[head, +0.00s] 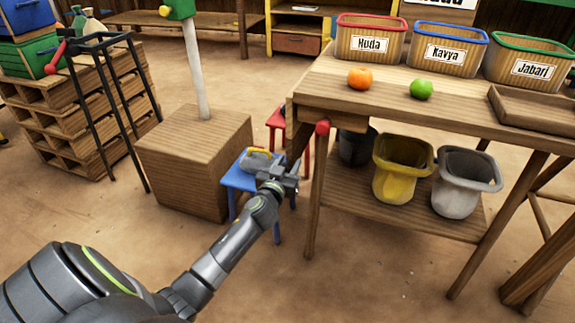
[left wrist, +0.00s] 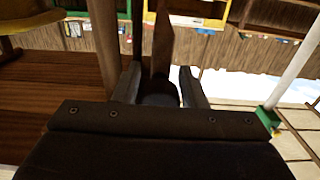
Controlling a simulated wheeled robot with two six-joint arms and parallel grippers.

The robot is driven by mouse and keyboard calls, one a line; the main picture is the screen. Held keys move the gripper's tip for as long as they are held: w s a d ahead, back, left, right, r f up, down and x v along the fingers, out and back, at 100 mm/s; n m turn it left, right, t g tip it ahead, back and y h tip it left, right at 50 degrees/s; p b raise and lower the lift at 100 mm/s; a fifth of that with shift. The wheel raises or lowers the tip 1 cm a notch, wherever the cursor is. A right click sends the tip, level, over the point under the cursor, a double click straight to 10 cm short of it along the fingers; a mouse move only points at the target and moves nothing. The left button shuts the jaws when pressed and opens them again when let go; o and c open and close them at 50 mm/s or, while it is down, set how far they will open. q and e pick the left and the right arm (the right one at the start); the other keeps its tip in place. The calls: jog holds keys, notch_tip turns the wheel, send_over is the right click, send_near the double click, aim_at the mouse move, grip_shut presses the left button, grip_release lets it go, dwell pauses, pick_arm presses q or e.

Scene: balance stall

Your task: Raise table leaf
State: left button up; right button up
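The wooden table (head: 452,112) stands at the right in the head view. Its leaf (head: 299,142) hangs down at the table's left end, seen nearly edge-on, beside a red knob (head: 322,127). My left gripper (head: 283,178) is at the lower end of the leaf. In the left wrist view, the leaf's narrow board (left wrist: 163,42) shows beyond and between the two spread fingers of my left gripper (left wrist: 161,88), with gaps at both sides. Whether it touches a finger cannot be told. My right gripper is not in view.
A blue stool (head: 240,178) stands just left of my left gripper, near a wooden block with a white post (head: 196,70). A yellow bucket (head: 402,165) and a grey bucket (head: 462,182) sit on the table's lower shelf. An orange (head: 360,77) and a green fruit (head: 421,89) lie on top.

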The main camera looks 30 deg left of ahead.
pick_arm(q)
grip_shut()
jog(key=shift+a, duration=0.1)
